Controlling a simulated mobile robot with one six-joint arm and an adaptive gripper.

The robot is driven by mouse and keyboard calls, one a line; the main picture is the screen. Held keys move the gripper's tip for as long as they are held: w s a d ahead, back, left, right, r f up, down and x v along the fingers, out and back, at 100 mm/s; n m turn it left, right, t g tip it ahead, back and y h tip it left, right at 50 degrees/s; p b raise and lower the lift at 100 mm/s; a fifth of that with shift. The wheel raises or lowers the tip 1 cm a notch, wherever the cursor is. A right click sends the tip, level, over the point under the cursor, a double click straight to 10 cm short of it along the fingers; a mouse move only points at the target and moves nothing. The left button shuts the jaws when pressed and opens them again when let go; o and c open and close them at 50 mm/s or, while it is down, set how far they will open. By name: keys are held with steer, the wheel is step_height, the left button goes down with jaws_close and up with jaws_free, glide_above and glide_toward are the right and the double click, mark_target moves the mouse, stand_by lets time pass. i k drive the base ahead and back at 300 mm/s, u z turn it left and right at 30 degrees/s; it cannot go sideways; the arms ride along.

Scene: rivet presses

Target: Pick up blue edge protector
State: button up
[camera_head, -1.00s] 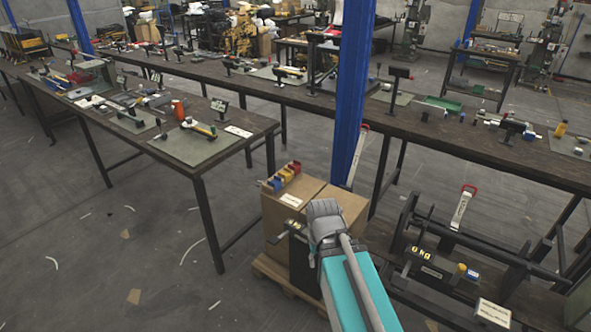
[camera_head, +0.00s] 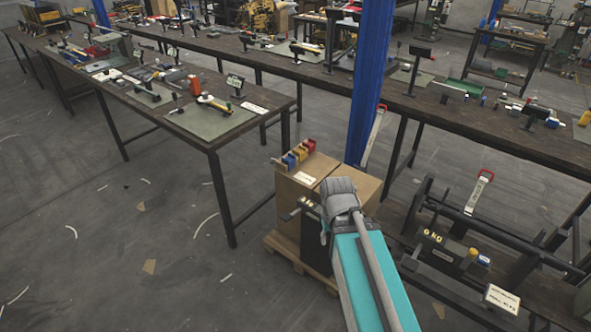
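A row of small coloured edge protectors lies on top of a cardboard box stack near the picture's middle. The blue edge protector (camera_head: 289,160) is at the left part of the row, beside yellow and red ones (camera_head: 309,146). They are small at this distance, so their exact shape is hard to tell. My teal and grey arm reaches up from the bottom edge, in front of the stack's right side.
The cardboard boxes (camera_head: 294,204) stand on a wooden pallet (camera_head: 284,250). A black device (camera_head: 312,222) is in front of them. A blue column (camera_head: 372,80) rises behind. Workbenches with tools stand left (camera_head: 215,137) and behind. Floor at left is mostly clear.

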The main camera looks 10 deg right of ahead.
mark_target(291, 161)
steer(key=u, duration=0.25)
steer(key=i, duration=1.55)
steer(key=z, duration=0.25)
